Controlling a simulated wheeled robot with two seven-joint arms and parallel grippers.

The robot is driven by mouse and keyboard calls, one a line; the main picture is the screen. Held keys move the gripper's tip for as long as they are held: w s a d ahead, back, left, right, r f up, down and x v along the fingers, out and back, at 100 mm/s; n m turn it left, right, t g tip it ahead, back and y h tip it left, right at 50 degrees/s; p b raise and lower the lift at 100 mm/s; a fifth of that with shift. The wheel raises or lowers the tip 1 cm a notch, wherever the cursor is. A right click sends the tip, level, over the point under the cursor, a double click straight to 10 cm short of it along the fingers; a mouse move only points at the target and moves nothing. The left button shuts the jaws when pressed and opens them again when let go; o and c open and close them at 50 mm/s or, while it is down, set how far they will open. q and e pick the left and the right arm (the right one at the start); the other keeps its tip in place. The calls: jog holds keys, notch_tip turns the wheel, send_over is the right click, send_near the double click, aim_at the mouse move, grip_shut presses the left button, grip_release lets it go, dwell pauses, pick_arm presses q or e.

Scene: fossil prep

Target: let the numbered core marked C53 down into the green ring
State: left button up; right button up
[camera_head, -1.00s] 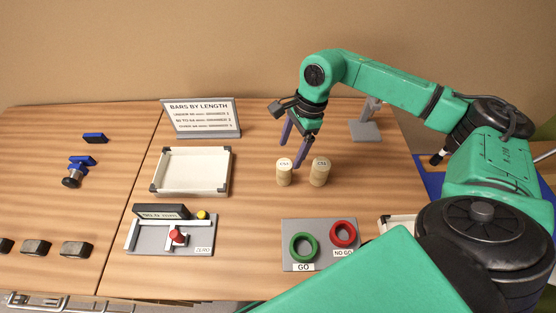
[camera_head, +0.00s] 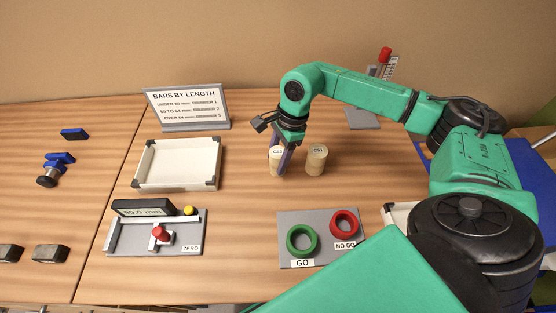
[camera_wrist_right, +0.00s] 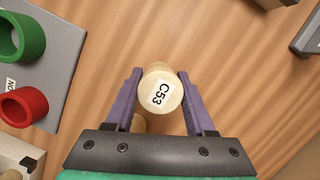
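The core marked C53 (camera_head: 277,160) stands upright on the table, the left one of two pale cylinders. My right gripper (camera_head: 280,162) is down around it, one finger on each side. In the right wrist view the C53 label on its top (camera_wrist_right: 161,93) shows between the purple fingers; I cannot tell whether they press on it. The green ring (camera_head: 301,241) lies on a grey plate (camera_head: 324,258) at the part marked GO, with nothing in it. My left gripper is not in view.
A second core (camera_head: 316,158) stands close to the right of C53. A red ring (camera_head: 344,223) lies beside the green one, marked NO GO. A white tray (camera_head: 178,184), a measuring gauge (camera_head: 125,240) and a sign (camera_head: 187,108) stand to the left. The table between cores and plate is clear.

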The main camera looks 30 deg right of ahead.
jog(key=shift+r, duration=0.15)
grip_shut()
jog(key=shift+a+p+v, duration=0.25)
jog(key=shift+p+v, duration=0.3)
jog(key=shift+v, duration=0.4)
jog(key=shift+a+p+v, duration=0.2)
jog(key=shift+p+v, duration=0.35)
jog(key=shift+v, duration=0.4)
jog(key=shift+a+p+v, duration=0.25)
jog(key=shift+p+v, duration=0.3)
jog(key=shift+v, duration=0.4)
jog(key=shift+r, duration=0.15)
